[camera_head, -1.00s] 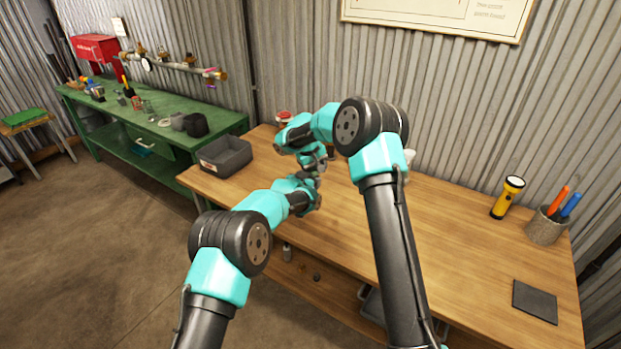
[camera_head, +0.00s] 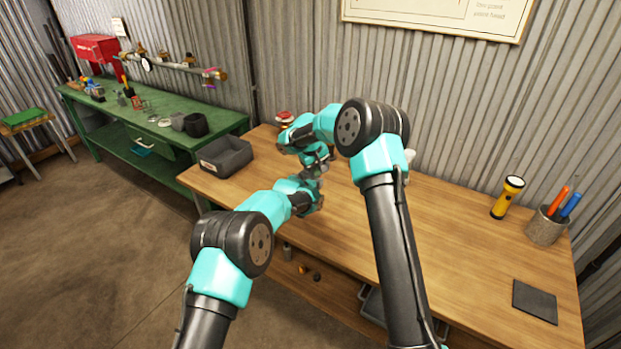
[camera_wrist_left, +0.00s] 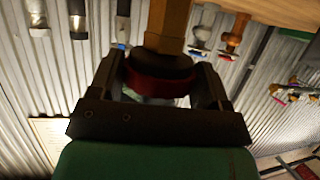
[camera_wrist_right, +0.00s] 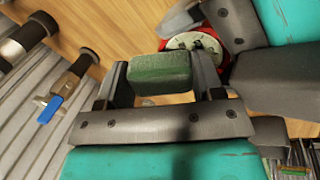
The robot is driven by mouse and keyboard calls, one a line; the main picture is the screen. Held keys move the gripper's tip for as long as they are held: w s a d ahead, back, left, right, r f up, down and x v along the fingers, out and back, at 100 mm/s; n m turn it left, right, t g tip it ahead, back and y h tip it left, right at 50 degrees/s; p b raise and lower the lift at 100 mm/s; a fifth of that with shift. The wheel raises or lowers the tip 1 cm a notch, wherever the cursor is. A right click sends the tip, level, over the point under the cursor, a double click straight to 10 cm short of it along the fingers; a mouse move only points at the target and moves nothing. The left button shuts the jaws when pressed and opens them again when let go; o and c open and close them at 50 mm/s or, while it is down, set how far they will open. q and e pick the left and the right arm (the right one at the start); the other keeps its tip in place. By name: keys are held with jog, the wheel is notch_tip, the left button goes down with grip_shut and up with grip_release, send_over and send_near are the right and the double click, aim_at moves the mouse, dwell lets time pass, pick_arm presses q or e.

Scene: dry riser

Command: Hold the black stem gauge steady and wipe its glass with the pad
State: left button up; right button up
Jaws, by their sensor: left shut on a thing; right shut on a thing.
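My left gripper (camera_wrist_left: 160,88) is shut on a round gauge with a dark red rim (camera_wrist_left: 160,84); a black collar and a brown stem-like part lie beyond it. In the right wrist view the gauge shows a white dial with a red rim (camera_wrist_right: 208,44), partly hidden by the left gripper. My right gripper (camera_wrist_right: 162,82) is shut on a green block-shaped pad (camera_wrist_right: 161,70). The pad is close beside the dial; I cannot tell whether they touch. In the head view the right gripper (camera_head: 317,168) is just above the left one, and pad and gauge are hidden.
A yellow torch (camera_head: 507,198), a pen pot (camera_head: 546,228) and a dark mat (camera_head: 535,301) are at the right. A blue-handled valve (camera_wrist_right: 62,98) shows near the right gripper.

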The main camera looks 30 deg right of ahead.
pick_arm(q)
jog(key=shift+w+a+r, duration=0.1)
jog(key=shift+w+r, duration=0.1)
jog(key=shift+r, duration=0.2)
pick_arm(e)
jog(key=shift+s+f, duration=0.1)
jog(key=shift+f, duration=0.15)
jog(key=shift+a+r, duration=0.1)
jog(key=shift+a, duration=1.1)
pick_arm(q)
jog(key=shift+s, duration=0.1)
jog(key=shift+d, duration=0.2)
pick_arm(e)
jog(key=shift+d, duration=1)
pick_arm(q)
jog(key=shift+a, duration=0.1)
pick_arm(e)
jog(key=shift+d, duration=0.15)
jog(key=shift+r, duration=0.1)
pick_arm(q)
jog(key=shift+a, duration=0.1)
